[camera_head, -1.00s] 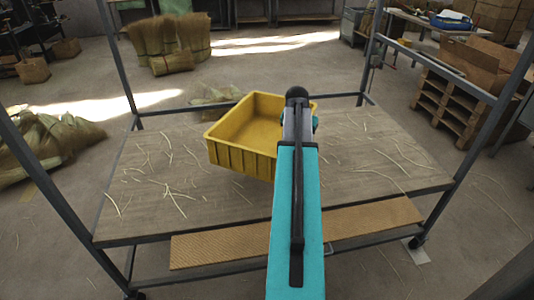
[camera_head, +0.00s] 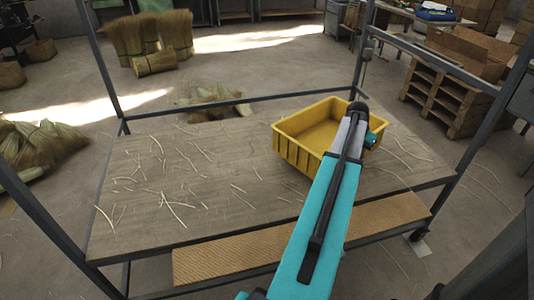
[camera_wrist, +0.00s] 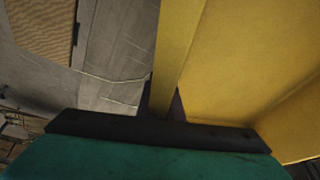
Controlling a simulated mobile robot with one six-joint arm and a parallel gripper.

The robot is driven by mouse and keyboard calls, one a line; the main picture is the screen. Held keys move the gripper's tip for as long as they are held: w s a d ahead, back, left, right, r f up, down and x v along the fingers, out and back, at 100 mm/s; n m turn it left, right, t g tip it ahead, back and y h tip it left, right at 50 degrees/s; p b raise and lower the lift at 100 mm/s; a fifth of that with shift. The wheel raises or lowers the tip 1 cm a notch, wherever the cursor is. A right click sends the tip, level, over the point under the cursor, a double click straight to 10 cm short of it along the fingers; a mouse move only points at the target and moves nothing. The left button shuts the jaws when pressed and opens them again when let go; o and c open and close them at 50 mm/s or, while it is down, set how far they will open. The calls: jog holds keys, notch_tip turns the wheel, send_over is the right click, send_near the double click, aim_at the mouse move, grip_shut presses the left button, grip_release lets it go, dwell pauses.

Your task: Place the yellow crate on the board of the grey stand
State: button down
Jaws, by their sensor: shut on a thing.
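The yellow crate (camera_head: 300,150) is upright and open-topped, at the right part of the grey stand's board (camera_head: 225,205) in the head view. Whether its base touches the board or hangs just above it, I cannot tell. My gripper (camera_wrist: 166,105) is shut on a wall of the crate, which fills the right of the wrist view (camera_wrist: 235,60). In the head view my arm hides the gripped rim and the crate's right front. The grey stand (camera_head: 104,62) has thin metal posts around the board.
Loose straws lie scattered over the board, whose left and middle are otherwise clear. A tan woven-looking panel (camera_head: 230,258) sits below the front edge. Straw bundles (camera_head: 150,40) stand on the floor behind. Wooden pallets with an open carton (camera_head: 470,50) are at the right back.

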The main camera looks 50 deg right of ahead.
aim_at(323, 152)
jog(key=shift+s+d+f+m, duration=0.15)
jog(key=shift+s+d, duration=0.1)
jog(key=shift+s, duration=0.15)
jog(key=shift+s+d+f+m, duration=0.1)
jog(key=shift+s+d+m, duration=0.1)
jog(key=shift+s, duration=0.2)
jog(key=shift+w, duration=0.15)
jog(key=w+a, duration=0.2)
jog(key=w, duration=0.3)
jog(key=w+a+f, duration=0.1)
jog(key=w+a, duration=0.1)
jog(key=w, duration=0.2)
jog(key=w+a, duration=0.2)
jog(key=w, duration=0.3)
jog(key=shift+w+a+f, duration=0.25)
jog(key=shift+w+a, duration=0.05)
jog(key=shift+a, duration=0.1)
jog(key=shift+f, duration=0.1)
jog(key=shift+f, duration=1.8)
jog(key=c, duration=1.9)
grip_release()
